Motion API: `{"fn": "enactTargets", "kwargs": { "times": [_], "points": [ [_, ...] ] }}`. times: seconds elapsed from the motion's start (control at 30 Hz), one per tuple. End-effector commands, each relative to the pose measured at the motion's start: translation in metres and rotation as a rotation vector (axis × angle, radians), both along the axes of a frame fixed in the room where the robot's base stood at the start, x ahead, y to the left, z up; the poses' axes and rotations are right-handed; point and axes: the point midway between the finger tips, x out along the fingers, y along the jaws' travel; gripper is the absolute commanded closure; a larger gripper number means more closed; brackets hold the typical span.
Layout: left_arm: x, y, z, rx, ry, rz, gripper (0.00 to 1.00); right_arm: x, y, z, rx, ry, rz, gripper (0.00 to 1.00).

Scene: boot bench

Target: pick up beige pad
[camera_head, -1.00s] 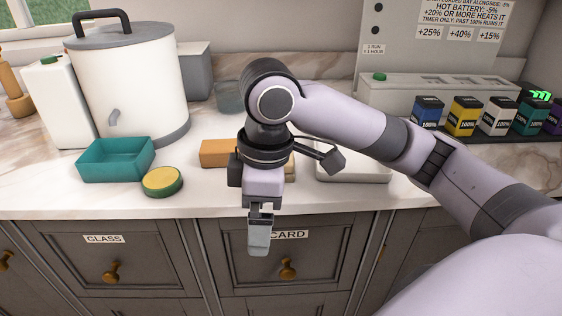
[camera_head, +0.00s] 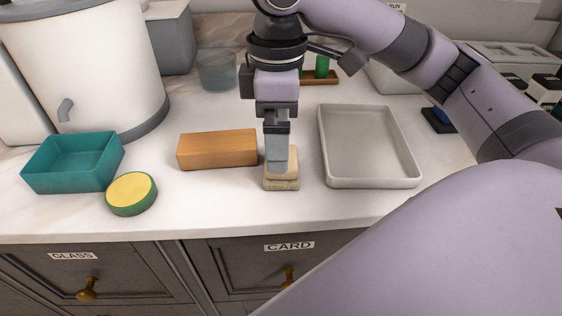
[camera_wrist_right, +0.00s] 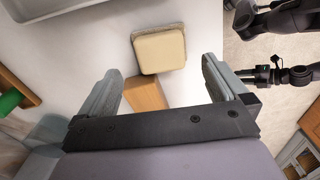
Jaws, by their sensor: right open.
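The beige pad (camera_head: 284,180) lies on the white counter between the orange-brown block and the grey tray. It has a paler top layer over a rougher, darker base. My right gripper (camera_head: 277,165) points down over it, and its fingers hide part of the pad's top in the head view. In the right wrist view the pad (camera_wrist_right: 160,50) shows beyond the fingertips, near the middle. There my right gripper (camera_wrist_right: 160,78) is open with its two fingers wide apart and nothing between them touching.
The orange-brown block (camera_head: 217,150) is close left of the pad. The shallow grey tray (camera_head: 372,183) is close to its right. A green-and-yellow round sponge (camera_head: 131,192) and a teal bin (camera_head: 72,165) stand further left. The counter's front strip is clear.

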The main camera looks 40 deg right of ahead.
Motion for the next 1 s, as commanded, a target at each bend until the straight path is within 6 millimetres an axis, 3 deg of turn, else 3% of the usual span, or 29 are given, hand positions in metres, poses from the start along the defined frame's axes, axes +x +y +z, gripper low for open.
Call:
{"fn": "enactTargets", "kwargs": {
  "times": [0.3, 0.63, 0.67, 0.8, 1.0],
  "points": [
    [0.0, -0.002, -0.009, -0.005, 0.009, -0.003, 0.57, -0.005, -0.004, -0.046, -0.002, 0.001, -0.002, 0.0],
    [0.002, -0.003, -0.004, -0.009, 0.0, -0.006, 0.57, -0.005, -0.003, -0.052, 0.0, -0.001, 0.0, 0.0],
    [0.002, -0.003, -0.004, -0.009, 0.0, -0.006, 0.57, -0.005, -0.003, -0.052, 0.0, -0.001, 0.0, 0.06],
    [0.002, -0.003, -0.004, -0.009, -0.001, -0.006, 0.57, -0.005, -0.003, -0.052, 0.0, -0.001, 0.0, 0.51],
    [0.002, -0.003, -0.006, -0.008, 0.001, -0.005, 0.57, -0.005, -0.003, -0.052, 0.0, -0.001, 0.0, 0.51]
  ]
}}
